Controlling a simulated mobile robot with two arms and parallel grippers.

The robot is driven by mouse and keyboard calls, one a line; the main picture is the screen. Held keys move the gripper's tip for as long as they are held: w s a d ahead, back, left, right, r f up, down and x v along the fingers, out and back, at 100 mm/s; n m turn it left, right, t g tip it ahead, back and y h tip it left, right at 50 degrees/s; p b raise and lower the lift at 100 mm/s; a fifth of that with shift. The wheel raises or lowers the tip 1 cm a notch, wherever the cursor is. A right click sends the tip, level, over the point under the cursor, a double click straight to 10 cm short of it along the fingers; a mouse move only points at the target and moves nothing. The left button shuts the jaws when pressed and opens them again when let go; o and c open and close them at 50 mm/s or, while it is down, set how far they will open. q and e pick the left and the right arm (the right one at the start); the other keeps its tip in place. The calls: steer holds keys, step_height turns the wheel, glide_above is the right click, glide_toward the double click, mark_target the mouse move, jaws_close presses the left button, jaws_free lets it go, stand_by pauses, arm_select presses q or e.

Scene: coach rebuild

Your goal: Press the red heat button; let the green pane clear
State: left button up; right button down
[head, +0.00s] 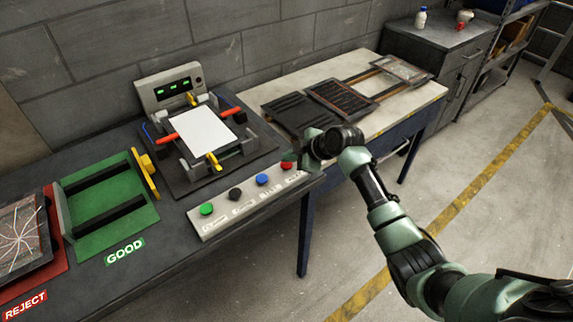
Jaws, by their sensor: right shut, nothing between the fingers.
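The red button (287,167) is at the right end of a light button strip (222,222) on the dark bench. My right gripper (291,158) is shut and empty, with its fingertips right at the red button. They partly hide it, and I cannot tell whether they touch or press it. A pane (196,131) lies in the fixture (176,172) behind the strip. It looks plain white, with no green tint showing. My left gripper is out of view.
Green (207,209), black (235,194) and blue (262,179) buttons sit left of the red one. A display box (169,87) with green lights stands behind. The green GOOD rack (135,222) and red REJECT tray (62,262) are left. A pale table (345,65) holds dark panels.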

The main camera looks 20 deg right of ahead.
mark_target(289, 166)
steer(key=shift+f+b, duration=0.35)
steer(key=shift+f, duration=0.2)
stand_by(0.7)
stand_by(0.3)
steer(key=shift+r+p, duration=0.75)
steer(key=shift+r, duration=0.15)
step_height(289, 166, up, 5)
steer(key=p, duration=0.4)
stand_by(0.6)
